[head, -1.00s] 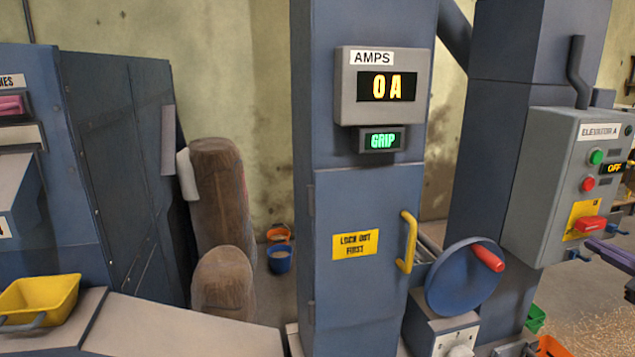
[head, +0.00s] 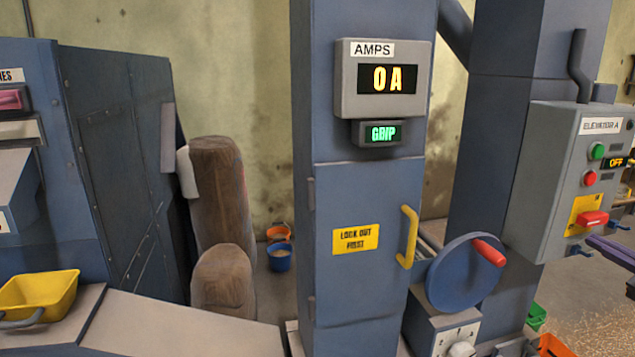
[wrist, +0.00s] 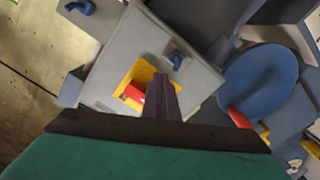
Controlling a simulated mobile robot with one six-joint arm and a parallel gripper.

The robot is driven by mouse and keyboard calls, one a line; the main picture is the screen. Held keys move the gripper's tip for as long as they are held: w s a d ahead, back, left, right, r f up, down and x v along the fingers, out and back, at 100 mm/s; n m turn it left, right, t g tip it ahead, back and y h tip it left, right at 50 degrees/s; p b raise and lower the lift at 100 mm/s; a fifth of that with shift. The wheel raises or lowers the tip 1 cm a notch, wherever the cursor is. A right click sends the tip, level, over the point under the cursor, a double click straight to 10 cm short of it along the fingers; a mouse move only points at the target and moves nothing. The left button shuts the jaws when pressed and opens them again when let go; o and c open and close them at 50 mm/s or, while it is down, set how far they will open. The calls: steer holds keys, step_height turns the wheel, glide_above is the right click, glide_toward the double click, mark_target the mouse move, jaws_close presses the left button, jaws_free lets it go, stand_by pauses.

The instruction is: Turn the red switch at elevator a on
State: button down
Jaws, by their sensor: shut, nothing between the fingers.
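The red switch (head: 593,218) is a red lever on a yellow plate (head: 582,228), low on the front of the grey Elevator A box (head: 540,180) at the right of the head view. A small display (head: 614,163) on the box reads OFF. In the wrist view the red switch (wrist: 133,93) lies on its yellow plate, partly hidden by my fingers. My gripper (wrist: 161,82) is shut, with dark purple fingers just right of the switch there. The gripper (head: 598,243) also shows just below the switch in the head view. I cannot tell whether they touch.
A green button (head: 597,151) and a red button (head: 591,178) sit above the switch. A blue handwheel with a red knob (head: 489,253) stands left of the box. A yellow door handle (head: 408,237) sticks out from the blue column (head: 345,280).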

steer(key=shift+f, duration=0.2)
steer(key=shift+s+b, duration=0.1)
steer(key=shift+b, duration=0.2)
steer(key=b+v, duration=0.2)
steer(key=v, duration=0.3)
steer(key=shift+s+d, duration=0.15)
steer(key=shift+s, duration=0.25)
steer(key=shift+r, duration=0.1)
stand_by(0.4)
